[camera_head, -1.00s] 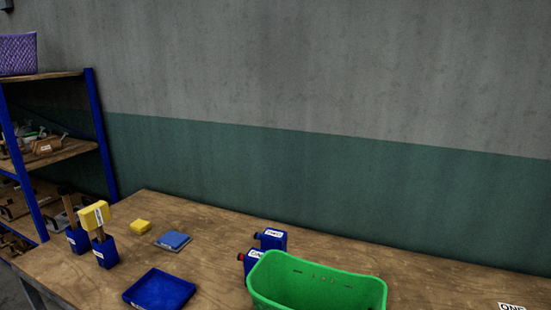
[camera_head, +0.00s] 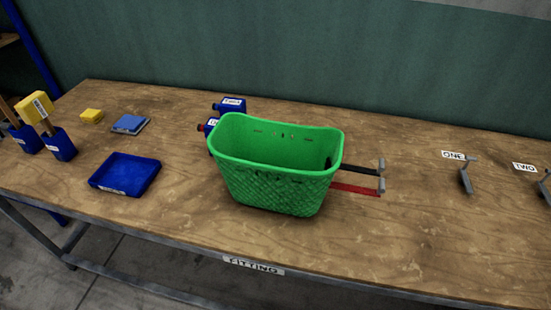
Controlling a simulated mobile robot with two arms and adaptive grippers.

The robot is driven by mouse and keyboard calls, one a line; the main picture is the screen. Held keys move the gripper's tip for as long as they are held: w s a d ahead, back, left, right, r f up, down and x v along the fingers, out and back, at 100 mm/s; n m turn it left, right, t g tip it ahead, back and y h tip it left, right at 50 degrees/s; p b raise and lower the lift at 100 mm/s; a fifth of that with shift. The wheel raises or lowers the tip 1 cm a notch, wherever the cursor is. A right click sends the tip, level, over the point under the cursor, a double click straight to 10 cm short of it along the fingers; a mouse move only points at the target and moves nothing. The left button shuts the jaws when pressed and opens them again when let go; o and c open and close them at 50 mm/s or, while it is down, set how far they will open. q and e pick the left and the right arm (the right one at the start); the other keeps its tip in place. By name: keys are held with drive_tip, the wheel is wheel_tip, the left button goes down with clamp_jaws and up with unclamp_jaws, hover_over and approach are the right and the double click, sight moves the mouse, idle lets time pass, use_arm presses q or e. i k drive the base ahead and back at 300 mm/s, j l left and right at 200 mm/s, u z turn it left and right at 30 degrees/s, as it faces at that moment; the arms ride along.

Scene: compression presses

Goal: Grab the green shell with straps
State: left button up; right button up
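The green shell (camera_head: 275,186) is an open basket-like tub with a woven lower wall, standing upright near the middle of the wooden table. Two straps stick out from its right side: a black strap (camera_head: 357,168) and, in front of it, a red strap (camera_head: 355,189). Each strap ends in a grey metal piece. How the straps join the shell is hidden behind its wall. Neither of my grippers is in view.
Two blue containers (camera_head: 231,106) stand behind the shell. A blue tray (camera_head: 126,174), a blue pad (camera_head: 130,123), a yellow block (camera_head: 92,115) and blue holders (camera_head: 60,144) are at left. Grey brackets (camera_head: 466,178) stand at right. The table front (camera_head: 253,266) is labelled "FITTING".

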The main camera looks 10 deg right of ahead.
sight(287, 174)
drive_tip(key=l+u, duration=0.25)
drive_tip(key=u, duration=0.25)
drive_tip(key=k+l+u, duration=0.15)
drive_tip(key=u, duration=0.35)
drive_tip(key=k+l+u, duration=0.15)
drive_tip(key=u, duration=0.35)
